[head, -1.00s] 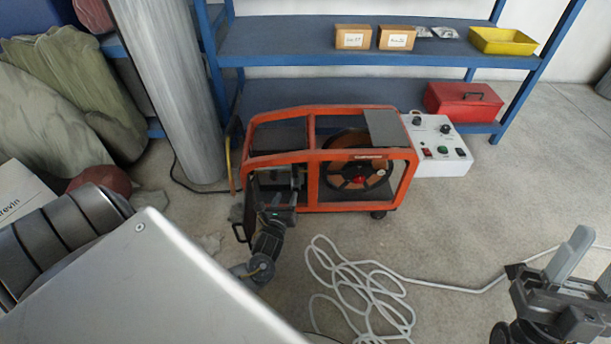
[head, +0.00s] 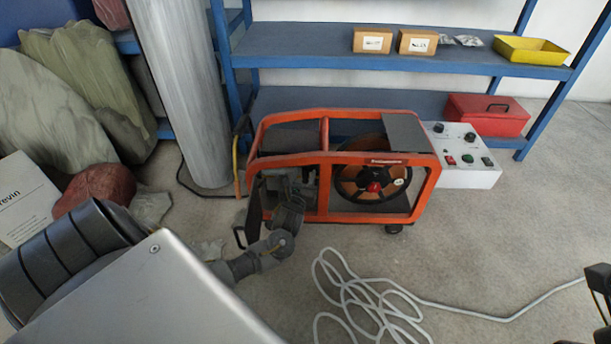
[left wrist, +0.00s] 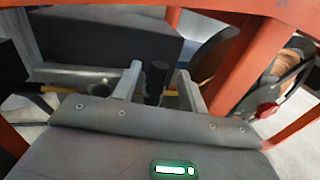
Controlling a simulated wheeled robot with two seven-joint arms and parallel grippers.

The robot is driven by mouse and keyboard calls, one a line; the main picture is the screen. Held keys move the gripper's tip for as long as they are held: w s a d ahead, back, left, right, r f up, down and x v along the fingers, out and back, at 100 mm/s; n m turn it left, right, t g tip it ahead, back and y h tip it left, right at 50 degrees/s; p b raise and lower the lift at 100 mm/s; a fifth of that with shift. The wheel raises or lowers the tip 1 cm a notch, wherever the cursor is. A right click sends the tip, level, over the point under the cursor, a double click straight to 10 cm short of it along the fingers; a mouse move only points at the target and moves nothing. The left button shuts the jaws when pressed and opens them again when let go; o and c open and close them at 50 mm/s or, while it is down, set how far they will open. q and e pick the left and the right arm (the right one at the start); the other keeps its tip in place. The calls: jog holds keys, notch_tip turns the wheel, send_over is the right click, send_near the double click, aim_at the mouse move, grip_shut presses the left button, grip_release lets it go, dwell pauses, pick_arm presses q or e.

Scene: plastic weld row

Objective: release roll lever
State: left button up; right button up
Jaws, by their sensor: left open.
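The orange-framed machine (head: 340,158) stands on the floor in front of the blue shelf. My left gripper (head: 283,186) reaches into the left opening of its frame. In the left wrist view, the two grey fingers of my left gripper (left wrist: 160,88) are apart. A dark upright lever with a rounded top (left wrist: 156,80) stands between them, with gaps on both sides; I cannot tell if either finger touches it. The lever's lower end is hidden by the gripper body. In the head view the lever is hidden. Only a dark part of my right gripper (head: 600,282) shows at the right edge.
A wire reel with a black handwheel (head: 374,182) sits in the frame's right half. A white control box (head: 465,165) stands right of it. A white hose (head: 370,298) lies coiled on the floor in front. A grey column (head: 180,100) stands left.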

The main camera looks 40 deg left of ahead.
pick_arm(q)
jog(key=shift+b+x, duration=0.45)
jog(key=shift+x, duration=0.85)
jog(key=shift+c, duration=0.4)
grip_shut()
